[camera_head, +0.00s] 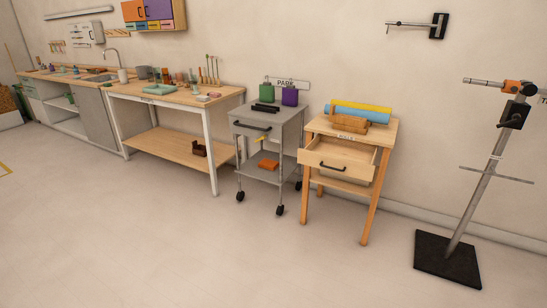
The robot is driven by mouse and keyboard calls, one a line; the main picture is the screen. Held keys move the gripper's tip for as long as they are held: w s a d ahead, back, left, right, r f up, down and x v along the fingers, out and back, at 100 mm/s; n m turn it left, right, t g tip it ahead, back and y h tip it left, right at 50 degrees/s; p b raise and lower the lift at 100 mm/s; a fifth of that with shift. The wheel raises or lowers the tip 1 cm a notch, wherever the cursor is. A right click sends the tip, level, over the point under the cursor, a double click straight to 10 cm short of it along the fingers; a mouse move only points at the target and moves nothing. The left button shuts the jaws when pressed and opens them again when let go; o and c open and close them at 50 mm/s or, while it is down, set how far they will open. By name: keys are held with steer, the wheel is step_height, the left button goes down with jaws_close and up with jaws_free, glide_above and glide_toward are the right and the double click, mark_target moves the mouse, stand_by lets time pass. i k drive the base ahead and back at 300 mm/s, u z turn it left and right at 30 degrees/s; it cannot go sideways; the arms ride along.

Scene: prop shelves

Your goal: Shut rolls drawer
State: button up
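The rolls drawer (338,160) is the open drawer of a small wooden table (322,123) right of the middle. It is pulled out toward the front and has a dark handle on its face. A small label, too small to read surely, sits on the table's front edge above it. Yellow and blue rolls (360,112) and a brown wooden thing lie on the table top. What lies inside the drawer is hard to make out. My gripper is not in view.
A grey wheeled cart (267,151) with its own handled drawer stands close at the left. A long workbench (165,95) runs along the wall. A metal stand on a black base (447,260) is at the right. The floor in front is clear.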

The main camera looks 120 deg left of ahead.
mark_target(348, 157)
steer(key=u, duration=2.75)
steer(key=i, duration=1.9)
steer(key=u, duration=0.2)
